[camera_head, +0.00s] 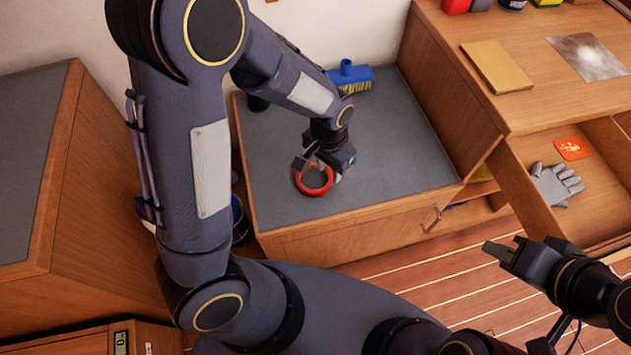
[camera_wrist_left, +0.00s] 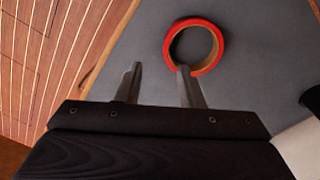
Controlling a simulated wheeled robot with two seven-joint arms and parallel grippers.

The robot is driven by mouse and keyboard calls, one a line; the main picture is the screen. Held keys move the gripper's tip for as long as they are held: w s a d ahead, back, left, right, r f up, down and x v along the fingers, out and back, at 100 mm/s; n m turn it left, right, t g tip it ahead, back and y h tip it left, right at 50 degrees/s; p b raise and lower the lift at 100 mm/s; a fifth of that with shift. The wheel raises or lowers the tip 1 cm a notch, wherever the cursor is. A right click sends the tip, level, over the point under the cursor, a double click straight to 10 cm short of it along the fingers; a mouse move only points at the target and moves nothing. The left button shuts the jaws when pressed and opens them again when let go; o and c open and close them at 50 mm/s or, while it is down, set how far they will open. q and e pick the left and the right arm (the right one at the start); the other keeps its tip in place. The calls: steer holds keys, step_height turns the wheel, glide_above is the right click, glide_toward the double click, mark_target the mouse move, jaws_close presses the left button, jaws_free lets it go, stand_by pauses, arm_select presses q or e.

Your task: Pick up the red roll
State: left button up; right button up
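The red roll (camera_head: 316,193), a ring with a brown inner side, lies flat on the grey top of a low wooden cabinet. My left gripper (camera_head: 318,168) is just above the roll. In the left wrist view, my left gripper (camera_wrist_left: 160,67) is open with nothing between its fingers. There, its right finger overlaps the near rim of the roll (camera_wrist_left: 196,22), and its left finger is left of the roll. I cannot tell whether that finger touches it. My right gripper (camera_head: 497,250) is over the floor at right, away from the roll; its finger opening is unclear.
A blue brush (camera_head: 349,76) with yellow bristles stands at the back of the grey top (camera_head: 390,150). At right, an open drawer holds a grey glove (camera_head: 555,184) and an orange card (camera_head: 573,149). A higher wooden counter borders the grey top's right side.

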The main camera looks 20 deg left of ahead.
mark_target(326, 188)
arm_select(q)
steer(key=f, duration=0.6)
steer(key=f+b, duration=0.1)
steer(key=f, duration=0.2)
steer(key=shift+w+a+f, duration=0.1)
steer(key=shift+a+f, duration=0.15)
steer(key=shift+a, duration=0.05)
jaws_close()
